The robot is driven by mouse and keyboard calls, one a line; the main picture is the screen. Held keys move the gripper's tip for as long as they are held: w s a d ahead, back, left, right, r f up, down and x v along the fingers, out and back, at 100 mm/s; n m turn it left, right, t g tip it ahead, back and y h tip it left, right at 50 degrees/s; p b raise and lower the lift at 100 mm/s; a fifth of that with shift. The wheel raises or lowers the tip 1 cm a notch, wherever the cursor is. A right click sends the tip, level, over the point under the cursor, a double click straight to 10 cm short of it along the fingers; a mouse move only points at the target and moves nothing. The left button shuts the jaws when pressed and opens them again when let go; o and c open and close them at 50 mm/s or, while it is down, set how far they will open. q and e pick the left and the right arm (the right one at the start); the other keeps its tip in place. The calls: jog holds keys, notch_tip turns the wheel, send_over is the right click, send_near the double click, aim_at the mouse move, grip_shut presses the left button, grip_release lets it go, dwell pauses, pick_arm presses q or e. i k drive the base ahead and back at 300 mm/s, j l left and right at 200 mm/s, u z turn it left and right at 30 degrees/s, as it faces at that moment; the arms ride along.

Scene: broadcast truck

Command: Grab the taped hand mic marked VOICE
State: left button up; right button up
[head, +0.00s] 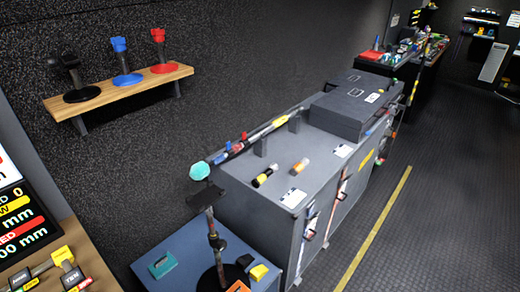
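I cannot read the word VOICE on anything, so I cannot tell which item is the taped hand mic. On the grey cabinet lie a short black-and-yellow cylinder (264,177) and a short orange-and-white cylinder (299,166). A long pole (262,133) with coloured bands rests above the cabinet, and a teal round head (200,171) shows near its lower left end. At the lower left, dark items with yellow blocks (63,256) lie on a brown surface, partly cut off by the frame. Neither gripper is in view.
A wooden wall shelf (105,95) bears black, blue and red stands. A dark case (350,105) sits on the grey cabinet (240,178). A low blue-grey surface (205,248) holds a stand and small blocks. The floor (440,220) right of the yellow line is clear.

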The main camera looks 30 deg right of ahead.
aim_at(256, 183)
jog(key=i+l+z, duration=0.75)
jog(key=l, duration=0.15)
